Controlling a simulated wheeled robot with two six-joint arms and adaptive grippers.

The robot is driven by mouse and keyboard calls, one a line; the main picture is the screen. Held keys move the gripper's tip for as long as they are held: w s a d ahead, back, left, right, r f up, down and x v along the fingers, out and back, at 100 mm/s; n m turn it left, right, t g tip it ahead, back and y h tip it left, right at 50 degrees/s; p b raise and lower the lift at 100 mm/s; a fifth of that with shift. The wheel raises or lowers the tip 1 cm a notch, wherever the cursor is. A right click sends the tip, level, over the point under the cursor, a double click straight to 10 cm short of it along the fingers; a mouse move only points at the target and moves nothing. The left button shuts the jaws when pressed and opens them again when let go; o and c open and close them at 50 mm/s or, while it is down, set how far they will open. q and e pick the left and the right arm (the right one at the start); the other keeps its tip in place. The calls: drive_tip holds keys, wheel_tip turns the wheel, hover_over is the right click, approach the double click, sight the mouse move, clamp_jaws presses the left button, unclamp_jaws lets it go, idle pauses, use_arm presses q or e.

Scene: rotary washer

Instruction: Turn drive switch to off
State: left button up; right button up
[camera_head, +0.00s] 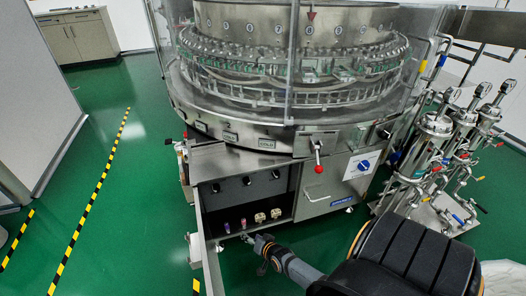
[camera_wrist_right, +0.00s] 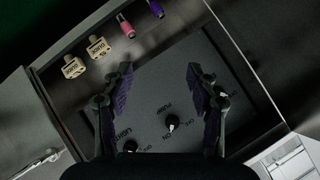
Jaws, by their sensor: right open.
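In the head view a dark recess in the front of the machine's cabinet holds a row of black rotary knobs (camera_head: 247,181); their labels are too small to read. In the right wrist view a dark panel (camera_wrist_right: 155,88) carries a knob marked PUMP (camera_wrist_right: 172,122) and another knob (camera_wrist_right: 130,146) whose label looks like LIGHTS. A third knob is partly covered by the right-hand finger; I cannot read a drive label. My right gripper (camera_wrist_right: 160,75) is open and empty, its fingers apart over the panel. In the head view it (camera_head: 252,238) is low in front of the recess. My left gripper is not in view.
Two tan tags (camera_wrist_right: 86,57) and pink and purple items (camera_wrist_right: 126,25) sit along the recess's lower edge. A blue knob (camera_head: 364,164) is on a white plate to the right. A red-tipped lever (camera_head: 318,168) juts out above. Steel piping (camera_head: 440,130) stands at right.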

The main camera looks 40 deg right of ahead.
use_arm(q)
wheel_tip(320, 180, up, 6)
drive_tip(key=p, duration=0.4)
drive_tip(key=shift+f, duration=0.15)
use_arm(e)
drive_tip(key=s+f+n+g, duration=0.1)
drive_tip(key=s+n+g, duration=0.1)
drive_tip(key=s, duration=0.5)
drive_tip(key=shift+s+a+f+g, duration=0.15)
drive_tip(key=shift+a+f+g, duration=0.15)
drive_tip(key=shift+a+f, duration=0.15)
